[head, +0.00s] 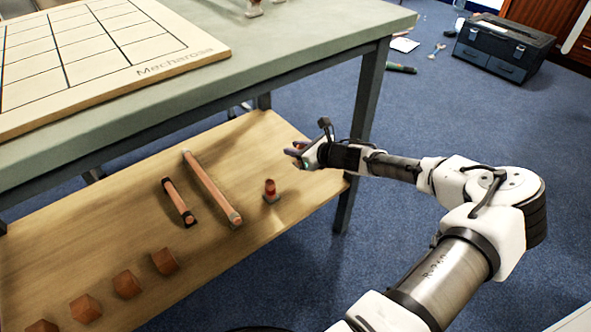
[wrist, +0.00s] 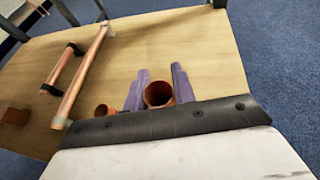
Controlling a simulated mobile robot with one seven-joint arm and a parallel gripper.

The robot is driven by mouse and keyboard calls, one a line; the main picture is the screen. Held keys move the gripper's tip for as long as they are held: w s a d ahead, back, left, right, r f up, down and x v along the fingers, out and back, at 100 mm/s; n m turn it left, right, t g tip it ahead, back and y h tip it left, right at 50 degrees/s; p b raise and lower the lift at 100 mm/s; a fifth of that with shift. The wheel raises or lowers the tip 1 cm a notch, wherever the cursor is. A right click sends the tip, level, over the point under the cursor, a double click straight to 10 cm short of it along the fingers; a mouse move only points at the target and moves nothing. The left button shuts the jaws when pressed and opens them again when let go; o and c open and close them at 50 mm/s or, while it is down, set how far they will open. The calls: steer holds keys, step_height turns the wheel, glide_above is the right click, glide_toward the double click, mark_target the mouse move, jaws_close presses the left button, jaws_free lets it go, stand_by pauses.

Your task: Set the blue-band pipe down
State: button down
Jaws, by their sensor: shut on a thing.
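My gripper (head: 297,151) is above the right end of the wooden lower shelf (head: 130,220), below the level of the table top. In the wrist view its two purple fingers (wrist: 160,92) are shut on a copper pipe (wrist: 158,94), seen end-on as an open round mouth. In the head view the held pipe is mostly hidden by the gripper, and I cannot make out a blue band on it. I cannot tell whether its lower end touches the shelf.
A short upright copper piece with a red band (head: 271,190) stands close by on the shelf. A long grey-ended pipe (head: 211,188) and a shorter black-ended pipe (head: 179,201) lie left of it. A table leg (head: 362,130) is nearby.

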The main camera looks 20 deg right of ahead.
step_height(320, 180, down, 7)
steer(key=shift+r+b, duration=0.2)
steer(key=shift+b, duration=0.7)
steer(key=shift+f, duration=0.15)
steer(key=c, duration=1.1)
jaws_free()
steer(key=shift+c, duration=0.2)
steer(key=shift+s+d+r, duration=0.15)
steer(key=shift+r, duration=0.15)
steer(key=p+v, duration=0.3)
steer(key=v, duration=0.7)
steer(key=shift+s+d+r, duration=0.1)
steer(key=shift+s+d, duration=0.05)
steer(key=shift+s, duration=0.15)
steer(key=shift+s+d+r, duration=0.1)
steer(key=shift+s+d, duration=0.1)
steer(key=shift+s, duration=0.2)
